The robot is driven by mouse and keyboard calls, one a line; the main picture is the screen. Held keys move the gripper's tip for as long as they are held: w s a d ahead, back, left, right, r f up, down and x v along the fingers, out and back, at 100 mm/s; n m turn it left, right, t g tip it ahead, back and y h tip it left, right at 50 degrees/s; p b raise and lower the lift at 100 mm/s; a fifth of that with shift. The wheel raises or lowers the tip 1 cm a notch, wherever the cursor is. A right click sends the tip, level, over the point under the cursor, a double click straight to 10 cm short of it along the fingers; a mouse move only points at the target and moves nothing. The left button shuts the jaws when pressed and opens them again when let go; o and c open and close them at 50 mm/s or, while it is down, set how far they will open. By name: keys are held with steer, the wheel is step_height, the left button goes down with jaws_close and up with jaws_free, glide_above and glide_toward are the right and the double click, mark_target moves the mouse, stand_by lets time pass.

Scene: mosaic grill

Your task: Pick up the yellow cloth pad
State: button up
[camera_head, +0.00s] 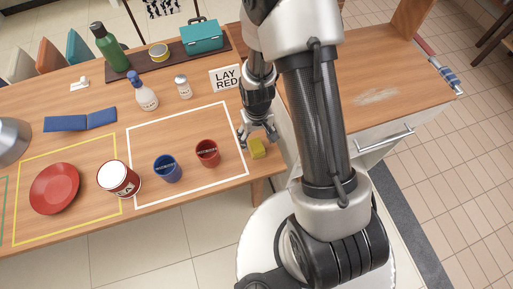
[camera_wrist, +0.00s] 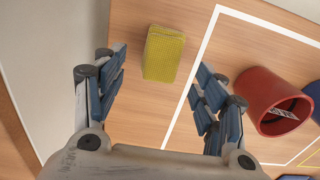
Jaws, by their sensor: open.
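The yellow cloth pad (camera_head: 257,149) lies on the wooden table near its right end, just outside the white outlined area. In the wrist view the pad (camera_wrist: 163,54) is a textured yellow block ahead of my gripper, between the lines of the two fingers. My gripper (camera_head: 258,133) is just above and beside the pad in the head view. In the wrist view my gripper (camera_wrist: 160,95) has its fingers spread wide and nothing between them. The pad looks apart from both fingers.
A red cup (camera_head: 207,153) and a blue cup (camera_head: 167,168) stand inside the white outline (camera_head: 190,196). The red cup (camera_wrist: 272,100) is close to the right finger in the wrist view. The table's edge is close to the pad.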

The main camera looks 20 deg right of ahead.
mark_target(257, 145)
steer(key=f+b, duration=0.1)
steer(key=f, duration=0.1)
steer(key=f+b, duration=0.1)
steer(key=f, duration=0.1)
steer(key=shift+s+a+f, duration=0.1)
steer(key=shift+s+f, duration=0.05)
steer(key=shift+s, duration=0.05)
steer(key=shift+f, duration=0.5)
steer(key=shift+r, duration=0.1)
steer(key=c, duration=1.1)
steer(key=shift+o, duration=0.2)
steer(key=shift+r, duration=0.1)
step_height(257, 145, up, 20)
steer(key=p, duration=0.6)
